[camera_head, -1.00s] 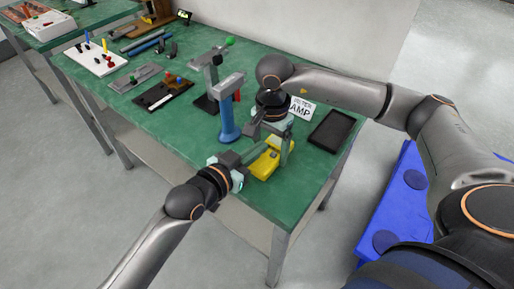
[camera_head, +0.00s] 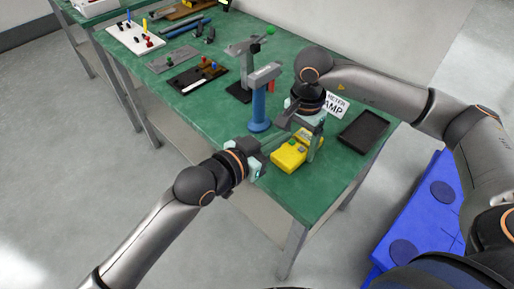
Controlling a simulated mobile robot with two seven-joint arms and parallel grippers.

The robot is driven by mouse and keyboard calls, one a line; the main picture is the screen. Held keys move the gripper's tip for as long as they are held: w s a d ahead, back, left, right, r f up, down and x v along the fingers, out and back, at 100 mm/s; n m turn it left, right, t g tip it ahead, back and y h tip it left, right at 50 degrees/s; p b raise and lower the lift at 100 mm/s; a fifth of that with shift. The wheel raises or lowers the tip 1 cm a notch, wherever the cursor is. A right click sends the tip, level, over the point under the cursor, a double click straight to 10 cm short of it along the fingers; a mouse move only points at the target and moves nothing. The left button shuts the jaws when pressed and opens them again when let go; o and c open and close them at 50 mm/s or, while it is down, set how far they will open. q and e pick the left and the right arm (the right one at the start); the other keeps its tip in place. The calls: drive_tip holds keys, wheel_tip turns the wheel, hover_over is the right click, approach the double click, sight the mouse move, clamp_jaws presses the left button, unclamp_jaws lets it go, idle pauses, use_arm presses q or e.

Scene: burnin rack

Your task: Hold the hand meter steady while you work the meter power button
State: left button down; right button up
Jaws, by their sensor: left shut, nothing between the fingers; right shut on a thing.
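The yellow hand meter (camera_head: 287,159) lies near the front edge of the green table. A small greenish-grey patch shows on its top face; I cannot tell whether it is the power button or a screen. My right gripper (camera_head: 312,147) reaches down from above and is shut on the hand meter at its right side. My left gripper (camera_head: 272,146) is shut and empty, just left of the meter, its fingers pointing towards it. Whether its tips touch the meter is too small to tell.
A blue post stand (camera_head: 259,109) is close behind the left gripper. A black tray (camera_head: 364,131) and a white "METER AMP" sign (camera_head: 335,105) lie to the right. Boards with coloured parts (camera_head: 198,76) sit farther left. A blue platform (camera_head: 425,205) stands at lower right.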

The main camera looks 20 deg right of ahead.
use_arm(q)
drive_tip(key=v, duration=0.7)
drive_tip(key=shift+a+r, duration=0.25)
use_arm(e)
drive_tip(key=o, duration=1.4)
drive_tip(key=shift+r, duration=0.15)
wheel_tip(320, 180, up, 12)
